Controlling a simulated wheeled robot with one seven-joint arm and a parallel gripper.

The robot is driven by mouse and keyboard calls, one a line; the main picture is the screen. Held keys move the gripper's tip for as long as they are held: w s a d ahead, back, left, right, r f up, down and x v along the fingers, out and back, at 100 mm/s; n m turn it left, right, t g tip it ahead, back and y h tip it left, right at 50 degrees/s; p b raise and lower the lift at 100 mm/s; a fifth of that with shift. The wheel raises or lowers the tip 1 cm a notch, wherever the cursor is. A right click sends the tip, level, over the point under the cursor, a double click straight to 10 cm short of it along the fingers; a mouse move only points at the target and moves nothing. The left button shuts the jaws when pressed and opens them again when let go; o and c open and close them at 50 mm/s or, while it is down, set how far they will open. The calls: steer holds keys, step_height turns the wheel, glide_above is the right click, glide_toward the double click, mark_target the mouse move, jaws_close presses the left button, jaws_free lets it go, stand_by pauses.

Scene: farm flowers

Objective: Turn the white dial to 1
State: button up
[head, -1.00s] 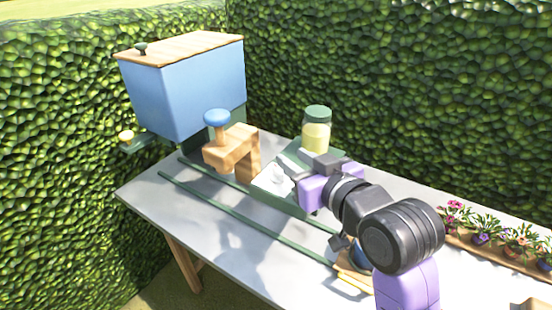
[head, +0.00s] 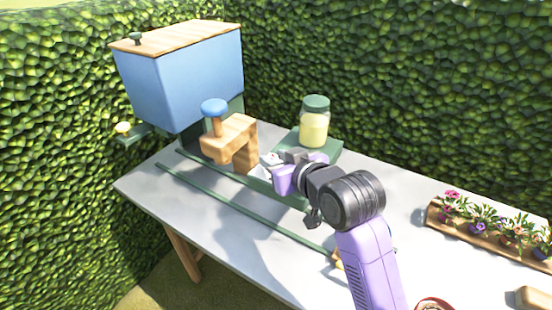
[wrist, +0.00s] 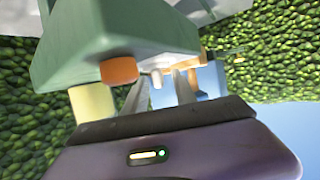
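A green box (head: 258,186) with a pale top panel stands in the middle of the table. In the wrist view the box (wrist: 90,45) fills the upper left, tilted. The small white dial (wrist: 156,79) shows at the edge of its pale panel. In the head view my gripper (head: 270,162) is over that panel and hides most of it. In the wrist view its two grey fingers stand apart, with the white dial appearing between or just beyond their tips. I cannot tell whether they touch it. The dial's numbers are not readable.
An orange knob (wrist: 118,71) sits beside the dial. A wooden press with a blue knob (head: 214,107) stands left of my gripper, close by. A jar (head: 314,122) stands behind it. A blue hopper (head: 190,80) is at the back left.

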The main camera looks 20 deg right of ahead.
jaws_close()
steer(key=shift+r+p, duration=0.1)
steer(key=shift+p, duration=0.2)
steer(key=shift+a+r+m+h+p, duration=0.1)
steer(key=shift+a+m+h+p, duration=0.1)
steer(key=shift+m+h+p, duration=1.4)
steer(key=shift+h, duration=0.4)
steer(key=shift+m+g+h, duration=0.3)
steer(key=shift+m+h, duration=0.5)
steer(key=shift+d+f+m+g+h, duration=0.1)
steer(key=shift+m+g+h, duration=0.25)
steer(key=shift+m+h, duration=0.45)
steer(key=shift+d+f+m+g+h, duration=0.1)
steer(key=shift+m+g+h, duration=0.25)
steer(key=shift+m+h, duration=0.4)
